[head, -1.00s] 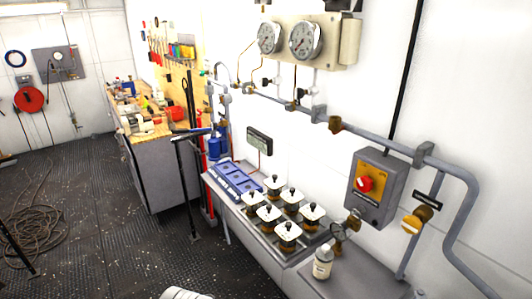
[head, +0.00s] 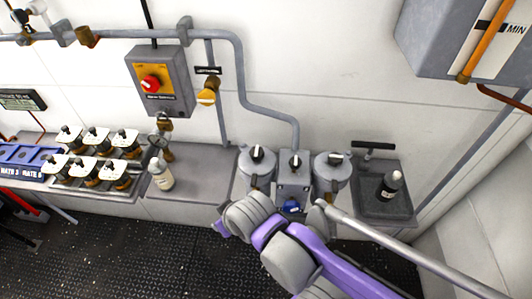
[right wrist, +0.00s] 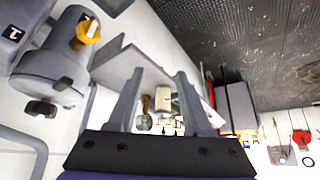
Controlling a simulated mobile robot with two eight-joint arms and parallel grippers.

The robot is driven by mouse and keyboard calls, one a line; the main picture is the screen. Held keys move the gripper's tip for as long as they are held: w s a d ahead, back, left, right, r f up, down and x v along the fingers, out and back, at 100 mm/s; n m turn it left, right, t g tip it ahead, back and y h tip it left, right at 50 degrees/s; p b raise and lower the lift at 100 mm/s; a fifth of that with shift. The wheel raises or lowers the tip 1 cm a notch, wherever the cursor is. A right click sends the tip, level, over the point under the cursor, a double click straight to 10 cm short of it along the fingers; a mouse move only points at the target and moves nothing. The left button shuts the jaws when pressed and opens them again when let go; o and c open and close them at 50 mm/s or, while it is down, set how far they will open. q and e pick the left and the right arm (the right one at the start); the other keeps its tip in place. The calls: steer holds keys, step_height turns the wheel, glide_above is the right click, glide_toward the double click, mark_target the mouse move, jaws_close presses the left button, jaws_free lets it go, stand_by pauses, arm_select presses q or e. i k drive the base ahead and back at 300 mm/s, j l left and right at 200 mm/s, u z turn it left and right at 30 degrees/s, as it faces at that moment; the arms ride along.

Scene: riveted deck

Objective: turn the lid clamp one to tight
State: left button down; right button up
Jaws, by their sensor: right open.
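Two round grey vessels with lids stand by the wall in the head view, the left one (head: 257,168) and the right one (head: 331,174). Each lid has a dark knob on top. In the right wrist view a grey vessel (right wrist: 50,75) shows at left, with a dark knob (right wrist: 40,108) and a brass fitting (right wrist: 88,30); a "1" label is at the corner. My right gripper (right wrist: 160,82) is open and empty, beside that vessel and apart from it. In the head view my purple right arm hides its fingers. My left gripper is out of view.
A grey block (head: 295,178) with a blue knob (head: 291,206) stands between the vessels. A white bottle (head: 161,174) stands on the bench at left. A grey switch box (head: 160,80) hangs above.

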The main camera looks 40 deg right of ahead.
mark_target(257, 154)
steer(key=z, duration=1.5)
